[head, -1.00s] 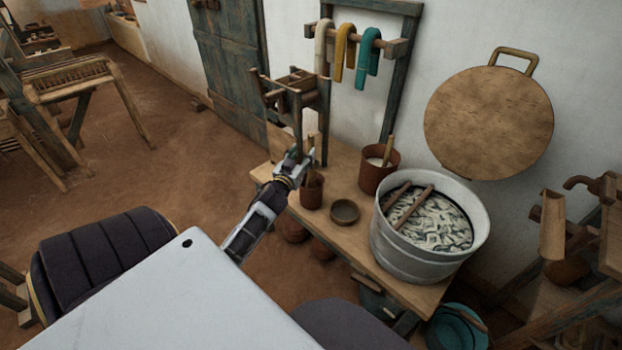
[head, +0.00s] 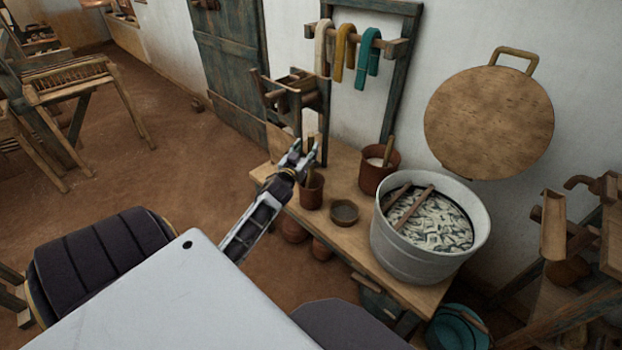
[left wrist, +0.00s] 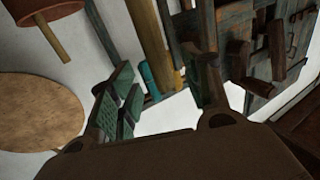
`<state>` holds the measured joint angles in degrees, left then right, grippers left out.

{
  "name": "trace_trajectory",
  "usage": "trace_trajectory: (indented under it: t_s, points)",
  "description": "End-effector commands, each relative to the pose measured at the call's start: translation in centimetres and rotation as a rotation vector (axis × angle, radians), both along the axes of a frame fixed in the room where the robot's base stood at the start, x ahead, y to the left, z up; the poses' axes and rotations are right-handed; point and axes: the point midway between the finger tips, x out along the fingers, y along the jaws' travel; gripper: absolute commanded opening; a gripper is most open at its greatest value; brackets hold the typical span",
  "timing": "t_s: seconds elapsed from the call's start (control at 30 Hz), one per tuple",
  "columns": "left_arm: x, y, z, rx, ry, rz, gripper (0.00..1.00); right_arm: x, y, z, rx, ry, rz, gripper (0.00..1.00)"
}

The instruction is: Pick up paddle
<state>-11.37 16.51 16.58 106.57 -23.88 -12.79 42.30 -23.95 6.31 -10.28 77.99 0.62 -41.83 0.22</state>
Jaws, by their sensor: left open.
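A wooden paddle handle (head: 311,142) stands up out of a small brown pot (head: 312,194) at the bench's left end. My left gripper (head: 303,152) is open beside this handle, above the pot. In the left wrist view, a light wooden shaft (left wrist: 148,42), likely the same handle, runs down the picture between the two green-padded fingers (left wrist: 160,95). I cannot tell whether either finger touches it. The paddle's lower end is hidden in the pot. My right gripper is not in view.
A larger brown pot (head: 374,178) with a stick, a small bowl (head: 344,212) and a grey tub (head: 405,250) stand on the bench (head: 350,160). A wooden clamp-like frame (head: 297,92) rises behind the gripper. Coloured skeins (head: 345,52) hang behind.

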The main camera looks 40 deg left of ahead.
Motion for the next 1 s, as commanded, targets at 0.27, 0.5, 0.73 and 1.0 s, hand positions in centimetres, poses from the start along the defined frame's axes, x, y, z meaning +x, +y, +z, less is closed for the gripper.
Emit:
trace_trajectory:
  t_s: [0.27, 0.5, 0.73, 1.0]
  points:
    - [2.0, 0.6, 0.3, 0.003, -0.002, -0.001, 0.49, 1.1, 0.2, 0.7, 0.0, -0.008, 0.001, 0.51]
    - [3.8, 1.2, 0.3, 0.001, -0.001, 0.0, 0.49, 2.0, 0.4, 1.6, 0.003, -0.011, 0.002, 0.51]
    - [4.6, 1.5, 0.2, 0.0, 0.0, 0.0, 0.49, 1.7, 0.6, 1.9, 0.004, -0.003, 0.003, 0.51]
    - [4.6, 1.5, 0.3, 0.0, 0.0, 0.0, 0.49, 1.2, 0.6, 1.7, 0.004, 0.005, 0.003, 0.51]
